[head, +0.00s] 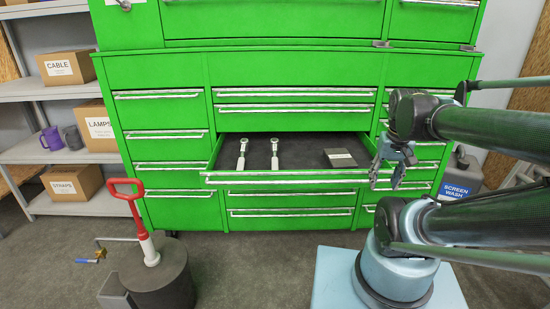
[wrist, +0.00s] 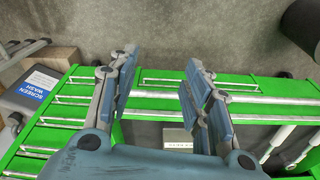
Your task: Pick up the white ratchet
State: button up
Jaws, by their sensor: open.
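Two white ratchets lie side by side in an open drawer (head: 307,152) of the green cabinet, a left one (head: 242,154) and a right one (head: 275,154). Both have their round heads toward the back and handles toward the front. In the wrist view, two white handles, one (wrist: 277,142) nearer the fingers and one (wrist: 304,155) farther off, show at the right edge, partly cut off. My gripper (head: 386,176) is open and empty, to the right of the ratchets near the drawer's right front corner. Its spread fingers (wrist: 160,68) also show in the wrist view, with no ratchet between them.
A small flat labelled box (head: 340,158) lies in the drawer's right part. The green cabinet (head: 170,112) has several shut drawers. A red-handled object (head: 135,205) stands on a dark round drum (head: 158,280) at front left. Shelves with boxes (head: 66,67) are at left; a screen wash container (head: 458,182) at right.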

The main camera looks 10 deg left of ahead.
jog(key=w+a+r, duration=0.6)
jog(key=w+a, duration=0.1)
notch_tip(320, 180, up, 4)
jog(key=n+g, duration=0.2)
send_over(275, 158)
jog(key=f, duration=1.1)
jog(key=shift+s+d+f, duration=0.15)
jog(key=shift+d+f, duration=0.05)
jog(key=shift+f, duration=0.1)
jog(key=shift+a+f, duration=0.15)
jog(key=shift+f, duration=2.55)
grip_shut()
